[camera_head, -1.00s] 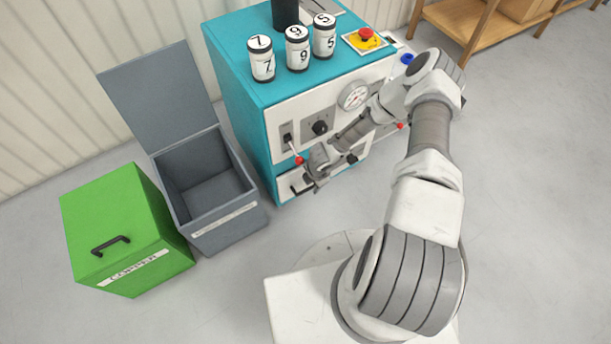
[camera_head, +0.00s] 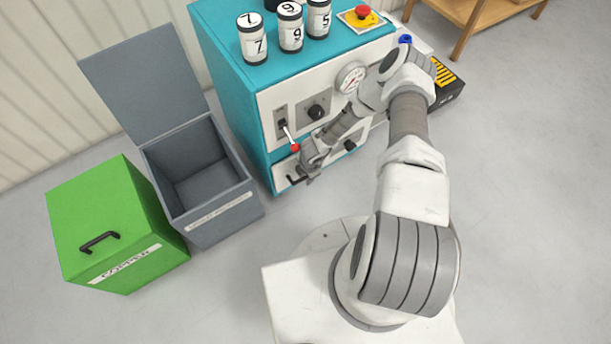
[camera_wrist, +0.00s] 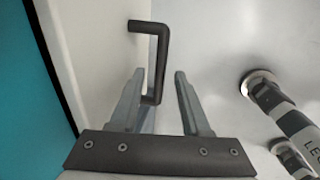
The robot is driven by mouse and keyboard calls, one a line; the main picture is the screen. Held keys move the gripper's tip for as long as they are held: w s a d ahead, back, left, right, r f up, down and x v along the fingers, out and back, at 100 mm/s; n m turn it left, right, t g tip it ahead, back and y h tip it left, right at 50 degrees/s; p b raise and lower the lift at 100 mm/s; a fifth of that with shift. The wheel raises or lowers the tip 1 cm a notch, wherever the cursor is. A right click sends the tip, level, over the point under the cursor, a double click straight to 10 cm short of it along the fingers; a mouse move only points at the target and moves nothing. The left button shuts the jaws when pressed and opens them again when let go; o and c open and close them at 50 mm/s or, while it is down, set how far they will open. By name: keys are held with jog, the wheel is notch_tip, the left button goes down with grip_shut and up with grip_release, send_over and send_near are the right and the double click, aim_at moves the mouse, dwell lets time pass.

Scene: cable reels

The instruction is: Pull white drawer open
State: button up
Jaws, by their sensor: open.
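The white drawer (camera_head: 281,176) is at the bottom of the teal cabinet's front, and its white face also shows at the left of the wrist view (camera_wrist: 85,45). Its dark bar handle (camera_wrist: 160,60) stands out from the face in the wrist view. My gripper (camera_wrist: 160,75) is open, with one grey finger on each side of the handle's lower end. I cannot tell whether either finger touches the bar. In the head view, my gripper (camera_head: 303,175) is low in front of the drawer and partly covers it. The drawer appears closed.
The teal cabinet (camera_head: 232,95) carries a lever with a red knob (camera_head: 295,147), dials and several numbered cans (camera_head: 290,28). An open grey bin (camera_head: 215,215) and a green bin (camera_head: 130,225) stand to the left.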

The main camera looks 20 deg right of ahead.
grip_shut()
dwell(1.4)
